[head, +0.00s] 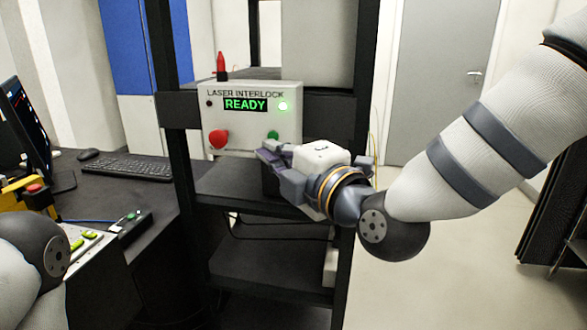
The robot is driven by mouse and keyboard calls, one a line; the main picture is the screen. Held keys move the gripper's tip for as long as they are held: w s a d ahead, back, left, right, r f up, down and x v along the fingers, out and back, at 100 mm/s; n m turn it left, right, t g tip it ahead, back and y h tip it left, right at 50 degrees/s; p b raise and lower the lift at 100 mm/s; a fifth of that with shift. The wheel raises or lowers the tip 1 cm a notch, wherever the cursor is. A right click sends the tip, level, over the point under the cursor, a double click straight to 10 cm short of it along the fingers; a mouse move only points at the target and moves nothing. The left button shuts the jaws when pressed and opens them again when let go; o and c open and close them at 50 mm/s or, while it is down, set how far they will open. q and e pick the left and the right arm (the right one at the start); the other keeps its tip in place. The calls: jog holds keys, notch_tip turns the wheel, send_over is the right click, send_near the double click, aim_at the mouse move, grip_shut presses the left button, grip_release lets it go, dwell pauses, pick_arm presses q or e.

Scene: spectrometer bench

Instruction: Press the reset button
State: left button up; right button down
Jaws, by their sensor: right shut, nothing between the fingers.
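The laser interlock box (252,119) is a white panel on the black rack. A large red button (218,139) sits at the lower left of the panel. A smaller green button (272,135) sits at the lower right; I see no readable label on either. My right gripper (266,152) is shut and empty, with its fingertips just below the green button. Whether they touch it, I cannot tell. My left gripper is out of view; only part of that arm shows.
A black desk (150,185) at the left holds a keyboard (135,167), a mouse (88,154), a monitor (25,125) and a small black box (130,226). A red-tipped item (221,65) stands on top of the interlock box. Rack posts (183,190) flank the shelves.

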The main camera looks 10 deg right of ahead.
jog(key=s+d, duration=0.1)
jog(key=s, duration=0.1)
jog(key=s+d+f, duration=0.1)
jog(key=s+d, duration=0.1)
jog(key=shift+d, duration=0.15)
dwell(0.4)
jog(key=s+d+f+m+g+h, duration=0.2)
jog(key=s+f+m+g, duration=0.15)
jog(key=f, duration=0.65)
jog(key=s+d+f+m+g+h, duration=0.1)
jog(key=s+d+f+m+g, duration=0.15)
jog(key=f+m, duration=0.45)
jog(key=s+d+f+m+g+h, duration=0.2)
jog(key=s+d+f, duration=0.1)
jog(key=f, duration=0.9)
jog(key=s+d+f+m+g+h, duration=0.1)
jog(key=s+d+f+m+g, duration=0.2)
jog(key=s+f, duration=0.2)
jog(key=s+d+f+m+g+h, duration=0.1)
jog(key=s+d+f+m+g, duration=0.2)
jog(key=s, duration=0.9)
jog(key=s+d+f+m+g+h, duration=0.1)
jog(key=s+d+f+m+g, duration=0.2)
jog(key=s, duration=0.6)
notch_tip(320, 180, down, 4)
jog(key=shift+d+r+m+h, duration=0.15)
jog(key=shift+d+m+h, duration=0.15)
jog(key=shift+m, duration=0.95)
